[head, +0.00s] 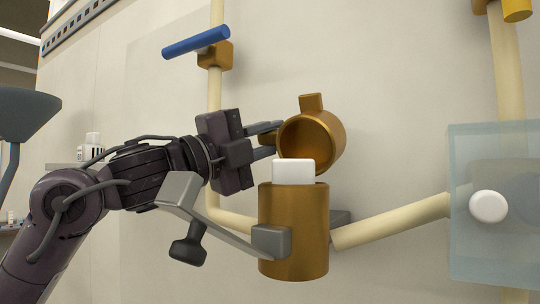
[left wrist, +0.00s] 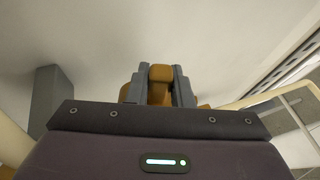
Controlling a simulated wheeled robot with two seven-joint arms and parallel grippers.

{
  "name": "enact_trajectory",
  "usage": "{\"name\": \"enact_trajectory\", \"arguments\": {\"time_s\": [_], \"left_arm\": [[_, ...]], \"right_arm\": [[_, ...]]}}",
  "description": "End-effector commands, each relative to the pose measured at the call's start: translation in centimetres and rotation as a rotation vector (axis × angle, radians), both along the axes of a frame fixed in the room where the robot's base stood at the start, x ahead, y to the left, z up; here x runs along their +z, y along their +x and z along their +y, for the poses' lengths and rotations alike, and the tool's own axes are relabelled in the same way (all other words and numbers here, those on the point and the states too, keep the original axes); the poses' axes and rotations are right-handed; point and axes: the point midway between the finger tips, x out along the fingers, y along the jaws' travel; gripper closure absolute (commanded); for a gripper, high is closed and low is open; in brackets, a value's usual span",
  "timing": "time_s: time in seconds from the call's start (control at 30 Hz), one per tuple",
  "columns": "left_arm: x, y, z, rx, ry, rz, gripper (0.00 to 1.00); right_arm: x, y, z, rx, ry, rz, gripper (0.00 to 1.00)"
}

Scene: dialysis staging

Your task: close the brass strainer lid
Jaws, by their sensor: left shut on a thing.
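The brass strainer body (head: 293,225) stands upright on the pipe, with a white block-shaped insert (head: 293,171) sticking out of its top. The brass strainer lid (head: 328,140) is raised and tilted above the body, its hollow side facing left and forward, with a tab (head: 311,103) on its upper edge. My left gripper (head: 268,140) reaches in from the left, its fingertips at the lid's left edge. In the left wrist view, its fingers (left wrist: 160,85) are shut on a brass part of the lid. The exact contact is partly hidden. My right gripper is not in view.
A grey bracket with a dark knob (head: 188,250) projects left of the strainer body, below my left arm. Cream pipes (head: 390,220) join from both sides. A blue-handled valve (head: 196,42) is above. A translucent panel (head: 495,260) with a white knob (head: 488,206) is at right.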

Motion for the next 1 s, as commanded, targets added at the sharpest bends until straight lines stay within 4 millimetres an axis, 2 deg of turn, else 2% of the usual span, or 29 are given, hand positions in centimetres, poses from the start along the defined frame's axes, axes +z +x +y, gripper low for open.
{"name": "enact_trajectory", "arguments": {"time_s": [0.47,0.5,0.63,1.0], "left_arm": [[0.19,-0.19,0.0,-0.003,-0.01,-0.016,1.0],[0.2,-0.19,0.0,-0.003,-0.01,-0.016,0.76],[0.16,-0.17,0.01,-0.002,-0.01,-0.016,0.59],[-0.29,-0.38,0.58,0.0,-0.01,-0.014,0.58]], "right_arm": [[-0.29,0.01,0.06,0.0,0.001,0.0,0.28],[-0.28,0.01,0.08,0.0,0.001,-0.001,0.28],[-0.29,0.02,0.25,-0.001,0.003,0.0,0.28],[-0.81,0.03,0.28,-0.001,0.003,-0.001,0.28]]}}
